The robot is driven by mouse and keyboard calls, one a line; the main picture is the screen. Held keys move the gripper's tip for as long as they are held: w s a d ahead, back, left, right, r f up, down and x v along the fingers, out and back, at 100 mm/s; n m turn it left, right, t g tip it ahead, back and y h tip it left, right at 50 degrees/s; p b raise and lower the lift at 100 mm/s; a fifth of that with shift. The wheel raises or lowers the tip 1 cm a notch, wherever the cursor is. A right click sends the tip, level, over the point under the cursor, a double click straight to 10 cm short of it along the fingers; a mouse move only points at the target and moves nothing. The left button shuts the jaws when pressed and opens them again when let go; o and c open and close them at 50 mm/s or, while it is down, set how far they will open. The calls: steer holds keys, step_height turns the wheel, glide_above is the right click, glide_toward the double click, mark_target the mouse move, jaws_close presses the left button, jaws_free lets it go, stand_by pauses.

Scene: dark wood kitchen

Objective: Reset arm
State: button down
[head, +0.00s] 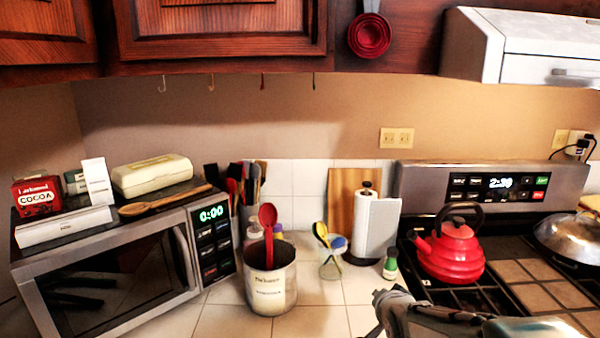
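My gripper (386,312) shows at the bottom edge of the head view, right of the middle, in front of the tiled counter (315,318). My arm comes in from the lower right, in front of the stove. The gripper's lower part is cut off by the picture's edge, so I cannot tell whether its fingers are open or shut. I see no object held in it.
A microwave (110,285) stands at left with boxes and a wooden spoon on top. A metal canister (270,285), a glass with spoons (331,262), a paper towel roll (377,228) and a green bottle (390,265) line the counter. A red kettle (450,252) sits on the stove.

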steer(key=s+r+n+g, duration=0.2)
steer(key=s+n+g, duration=0.1)
steer(key=s, duration=0.9)
steer(key=s+a+r+n+g, duration=0.1)
steer(key=s+n+g, duration=0.2)
steer(key=s, duration=1)
steer(key=shift+s+a+r+n, duration=0.2)
steer(key=shift+r+n, duration=0.15)
steer(key=shift+n, duration=0.75)
